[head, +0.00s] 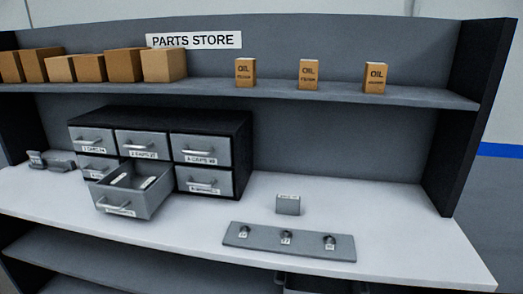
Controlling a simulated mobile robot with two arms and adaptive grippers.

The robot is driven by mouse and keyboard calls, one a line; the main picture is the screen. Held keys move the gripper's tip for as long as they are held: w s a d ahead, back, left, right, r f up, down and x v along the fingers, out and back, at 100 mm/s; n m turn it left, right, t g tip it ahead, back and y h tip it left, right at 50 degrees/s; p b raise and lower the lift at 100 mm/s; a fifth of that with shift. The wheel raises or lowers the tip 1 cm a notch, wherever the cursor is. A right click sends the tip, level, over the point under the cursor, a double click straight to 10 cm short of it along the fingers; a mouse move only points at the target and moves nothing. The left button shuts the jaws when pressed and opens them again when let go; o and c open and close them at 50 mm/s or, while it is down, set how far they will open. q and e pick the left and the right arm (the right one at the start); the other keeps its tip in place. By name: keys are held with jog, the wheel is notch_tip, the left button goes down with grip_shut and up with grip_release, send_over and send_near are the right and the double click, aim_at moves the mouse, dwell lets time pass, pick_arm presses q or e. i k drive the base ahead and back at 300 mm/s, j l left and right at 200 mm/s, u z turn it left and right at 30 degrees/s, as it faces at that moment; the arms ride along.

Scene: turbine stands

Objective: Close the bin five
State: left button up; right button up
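A dark drawer cabinet (245,135) stands on the white counter below the shelf, with two rows of three grey drawers. The middle drawer of the lower row, bin five (126,206), is pulled well out towards me. Its handle and a small white label are on its front, but the label is too small to read. Light, label-like pieces show inside it. The other drawers look shut. The open drawer partly hides the lower left drawer (92,166). Neither of my grippers is in the head view.
A grey plate (260,240) with three small knobs lies at the counter's front, right of the cabinet. A small grey labelled block (288,205) stands behind it. Grey parts (52,160) sit at the far left. The shelf above holds brown boxes (125,65) and three oil boxes (309,74).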

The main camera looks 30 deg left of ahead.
aim_at(135, 203)
jog(key=u, duration=1.9)
